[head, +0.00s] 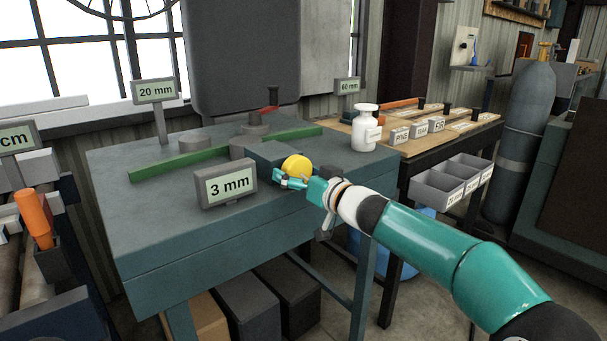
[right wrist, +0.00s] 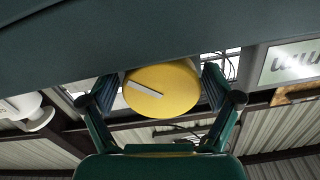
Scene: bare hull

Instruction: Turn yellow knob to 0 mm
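The yellow knob (head: 297,167) sits on the front of a dark teal block on the workbench (head: 190,242). In the right wrist view the knob (right wrist: 163,88) shows a pale pointer line across its face. My right gripper (head: 290,180) is at the knob. In the right wrist view its fingers (right wrist: 165,97) stand on either side of the knob, with no clear sign that they press on it. A sign beside the knob (head: 228,185) reads 3 mm. My left gripper is not in view.
Signs reading 20 mm (head: 154,91) and 60 mm (head: 347,86) stand farther back on the bench. A green bar (head: 190,160) lies across it. A white bottle (head: 365,128) stands right of the knob. Grey bins (head: 437,190) hang off the wooden table at right.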

